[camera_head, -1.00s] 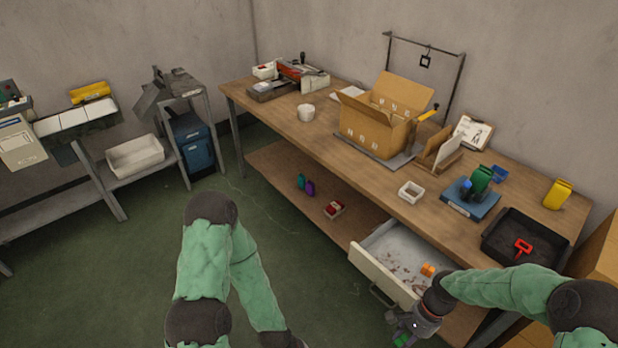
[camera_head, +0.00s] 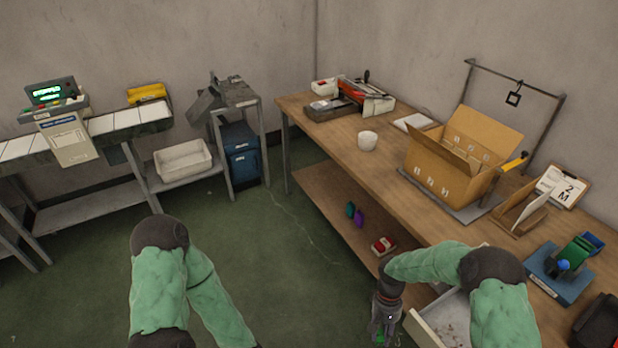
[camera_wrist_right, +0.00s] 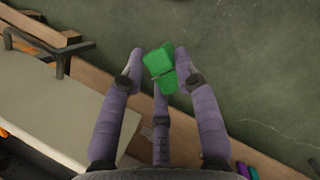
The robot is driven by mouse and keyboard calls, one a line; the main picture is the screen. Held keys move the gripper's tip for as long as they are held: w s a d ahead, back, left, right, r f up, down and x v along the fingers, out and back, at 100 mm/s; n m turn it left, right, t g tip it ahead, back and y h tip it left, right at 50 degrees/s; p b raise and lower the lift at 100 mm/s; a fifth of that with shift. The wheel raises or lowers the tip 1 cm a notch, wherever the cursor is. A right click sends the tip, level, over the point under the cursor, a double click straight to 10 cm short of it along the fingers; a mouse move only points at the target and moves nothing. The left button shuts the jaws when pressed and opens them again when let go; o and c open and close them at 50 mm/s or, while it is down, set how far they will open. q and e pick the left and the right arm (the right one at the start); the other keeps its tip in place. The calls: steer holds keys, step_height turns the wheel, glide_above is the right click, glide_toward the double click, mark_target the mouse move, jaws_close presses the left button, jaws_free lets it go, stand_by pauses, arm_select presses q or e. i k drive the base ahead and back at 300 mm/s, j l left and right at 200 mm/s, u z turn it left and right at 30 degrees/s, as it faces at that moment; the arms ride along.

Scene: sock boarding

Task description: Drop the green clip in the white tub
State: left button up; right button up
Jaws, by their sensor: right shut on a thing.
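The green clip (camera_wrist_right: 160,62) is held between the fingertips of my right gripper (camera_wrist_right: 158,72) in the right wrist view. In the head view my right gripper (camera_head: 384,322) is beside the open drawer, over the floor, with a bit of green at its tip. Two white containers could be the tub: a rectangular white tub (camera_head: 184,162) on the low shelf at left, and a small round white pot (camera_head: 368,141) on the workbench. Both are well away from the gripper. My left gripper is out of view, below the bottom edge.
The wooden workbench (camera_head: 340,150) runs along the right, with a cardboard box (camera_head: 440,170) and a lower shelf holding small coloured items. The open drawer (camera_head: 428,325) juts out next to my right gripper. Green floor lies clear between bench and left shelving.

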mark_target(368, 145)
steer(key=i+j+u, duration=0.15)
steer(key=i, duration=0.4)
steer(key=i+j+u, duration=0.15)
steer(key=i, duration=0.4)
